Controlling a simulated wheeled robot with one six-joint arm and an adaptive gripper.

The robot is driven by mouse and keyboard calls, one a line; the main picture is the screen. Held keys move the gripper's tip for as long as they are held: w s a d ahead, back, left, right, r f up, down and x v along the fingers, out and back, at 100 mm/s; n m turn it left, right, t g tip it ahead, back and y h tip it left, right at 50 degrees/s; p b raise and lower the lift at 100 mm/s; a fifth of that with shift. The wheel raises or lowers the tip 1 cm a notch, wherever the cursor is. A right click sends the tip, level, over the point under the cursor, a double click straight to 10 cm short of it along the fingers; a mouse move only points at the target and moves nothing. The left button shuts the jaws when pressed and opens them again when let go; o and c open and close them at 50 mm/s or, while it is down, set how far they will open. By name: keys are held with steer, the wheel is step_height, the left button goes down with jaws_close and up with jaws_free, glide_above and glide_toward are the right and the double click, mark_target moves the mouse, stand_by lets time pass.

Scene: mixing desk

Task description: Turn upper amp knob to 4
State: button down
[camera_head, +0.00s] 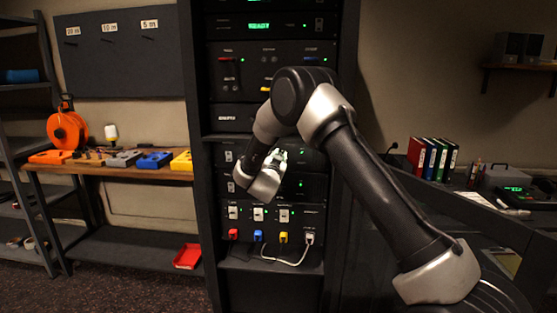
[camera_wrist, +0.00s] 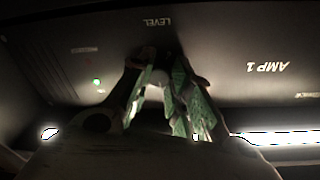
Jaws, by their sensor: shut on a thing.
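The upper amp (camera_head: 314,160) is a dark panel in the rack, and my arm covers part of it. In the wrist view the panel (camera_wrist: 225,88) appears upside down, with the labels "AMP 1" and "LEVEL". My gripper (camera_wrist: 162,72) is at the panel by the "LEVEL" label, its fingers shut on the dark amp knob (camera_wrist: 150,53). The fingers hide most of the knob, and I cannot read its pointer or any scale. My gripper (camera_head: 279,158) also shows small in the head view, in front of the amp.
A second amp panel (camera_head: 314,186) sits just below. Lower in the rack are switches and coloured plugs, with a white cable (camera_head: 290,262) looping out. A bench (camera_head: 130,171) with tools stands left, and a desk (camera_head: 440,200) with binders stands right.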

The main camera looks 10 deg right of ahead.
steer(key=n, duration=0.5)
steer(key=shift+f, duration=0.1)
steer(key=shift+y, duration=0.3)
steer(key=c, duration=1.3)
jaws_free()
steer(key=shift+o, duration=0.2)
steer(key=v, duration=1.2)
steer(key=shift+f, duration=0.25)
